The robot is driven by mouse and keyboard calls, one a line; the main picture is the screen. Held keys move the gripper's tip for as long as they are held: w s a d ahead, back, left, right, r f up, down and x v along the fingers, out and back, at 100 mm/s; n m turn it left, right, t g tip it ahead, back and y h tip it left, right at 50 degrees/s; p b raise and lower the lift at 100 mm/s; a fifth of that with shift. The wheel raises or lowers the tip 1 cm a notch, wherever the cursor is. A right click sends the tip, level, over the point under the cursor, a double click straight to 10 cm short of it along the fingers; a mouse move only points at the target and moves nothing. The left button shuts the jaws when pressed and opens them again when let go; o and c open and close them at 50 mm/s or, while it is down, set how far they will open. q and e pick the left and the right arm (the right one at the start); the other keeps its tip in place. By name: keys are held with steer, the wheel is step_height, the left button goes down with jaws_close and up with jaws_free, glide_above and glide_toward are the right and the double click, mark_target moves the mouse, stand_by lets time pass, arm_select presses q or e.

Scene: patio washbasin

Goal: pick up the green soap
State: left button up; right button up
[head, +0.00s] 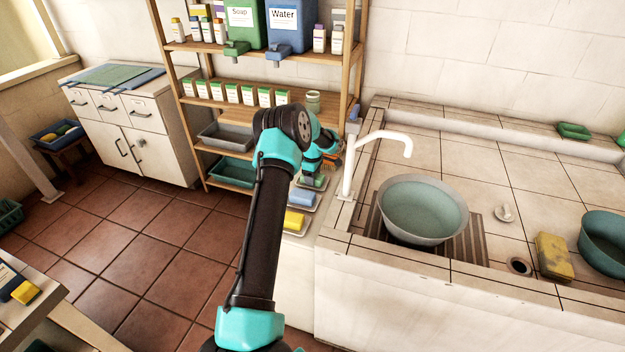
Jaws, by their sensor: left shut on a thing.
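The gripper and wrist hide part of the soap. I cannot tell whether the soap is still touching the pale dish under it. My right gripper is out of view.
A blue soap (299,197) and a yellow soap (293,221) lie in front in pale dishes. A brush (331,160) is close behind the gripper. The white tap (380,150) and metal bowl (422,208) stand to the right. A wooden shelf rises behind.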

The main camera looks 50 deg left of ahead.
arm_select(q)
steer(key=shift+r, duration=0.15)
step_height(320, 180, up, 10)
steer(key=shift+f, duration=0.1)
stand_by(0.5)
steer(key=o, duration=0.5)
steer(key=c, duration=0.5)
stand_by(0.5)
